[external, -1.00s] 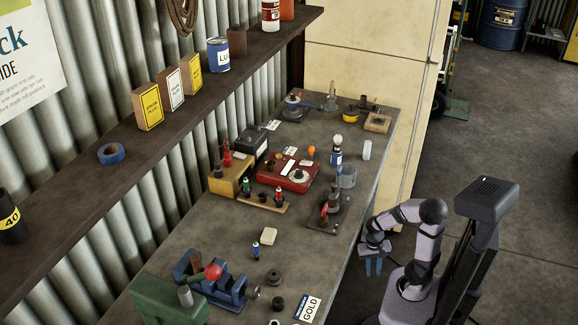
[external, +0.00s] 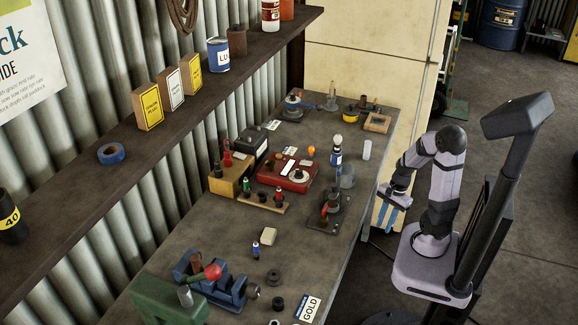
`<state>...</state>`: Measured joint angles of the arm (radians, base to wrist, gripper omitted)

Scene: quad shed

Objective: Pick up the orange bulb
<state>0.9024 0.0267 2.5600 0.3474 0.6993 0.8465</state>
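The small orange bulb (external: 311,150) stands upright at the right rear of the red box (external: 284,172) on the workbench. My gripper (external: 385,224) is off the bench's right edge, to the right of and nearer than the bulb, pointing down. Its two blue fingers are apart with nothing visible between them.
Between my gripper and the bulb stand a blue bottle with a white round top (external: 336,152), a grey cylinder (external: 347,176) and a dark stand (external: 325,215). A white cylinder (external: 367,149) stands near the bench edge.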

